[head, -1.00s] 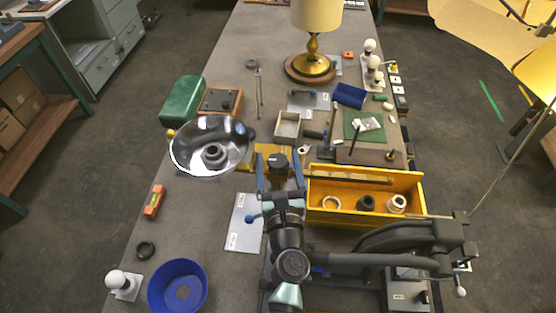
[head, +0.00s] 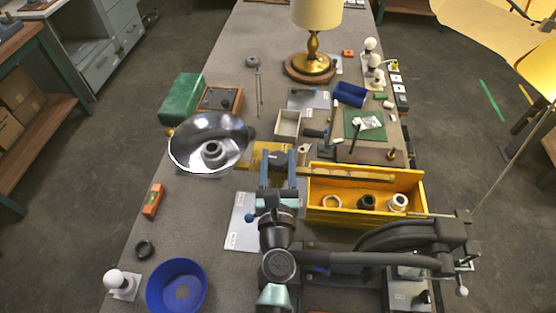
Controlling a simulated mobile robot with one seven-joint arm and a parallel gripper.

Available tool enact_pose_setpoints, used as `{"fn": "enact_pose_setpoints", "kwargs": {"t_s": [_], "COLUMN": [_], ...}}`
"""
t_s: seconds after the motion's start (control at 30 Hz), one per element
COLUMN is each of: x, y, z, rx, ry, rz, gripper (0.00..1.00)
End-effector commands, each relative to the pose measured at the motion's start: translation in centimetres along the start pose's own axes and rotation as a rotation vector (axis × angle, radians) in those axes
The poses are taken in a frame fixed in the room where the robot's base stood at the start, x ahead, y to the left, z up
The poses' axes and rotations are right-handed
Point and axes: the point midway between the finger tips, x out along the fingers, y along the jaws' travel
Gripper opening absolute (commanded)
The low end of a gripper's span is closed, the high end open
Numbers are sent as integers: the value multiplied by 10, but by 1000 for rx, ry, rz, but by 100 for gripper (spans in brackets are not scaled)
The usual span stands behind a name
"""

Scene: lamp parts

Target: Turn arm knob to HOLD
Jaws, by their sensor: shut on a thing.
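The dark arm knob (head: 278,158) sits at the yellow block (head: 258,150) of the lamp arm, right of the shiny reflector (head: 211,145). My gripper (head: 278,168) reaches it from the near side, with one blue finger on each side. The fingers are shut on the knob. The knob's pointer and any HOLD marking are too small to read, so its setting cannot be told.
A yellow tray (head: 317,215) with several rings and fittings stands right of my gripper. A white panel (head: 239,236) with a blue-tipped lever lies to the left. A blue bowl (head: 155,291) and an orange box (head: 152,200) are at the left edge. A brass lamp (head: 312,62) stands farther back.

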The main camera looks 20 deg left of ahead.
Motion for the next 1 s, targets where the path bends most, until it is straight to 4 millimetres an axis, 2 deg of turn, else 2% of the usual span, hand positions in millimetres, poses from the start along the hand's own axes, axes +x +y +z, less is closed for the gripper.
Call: {"fn": "enact_pose_setpoints", "kwargs": {"t_s": [0.6, 1.0], "x": [2, 1], "y": [3, 2], "z": [-2, -1], "rx": [2, 1], "ry": [-4, -2], "rz": [-490, -678], "gripper": [0, 0]}}
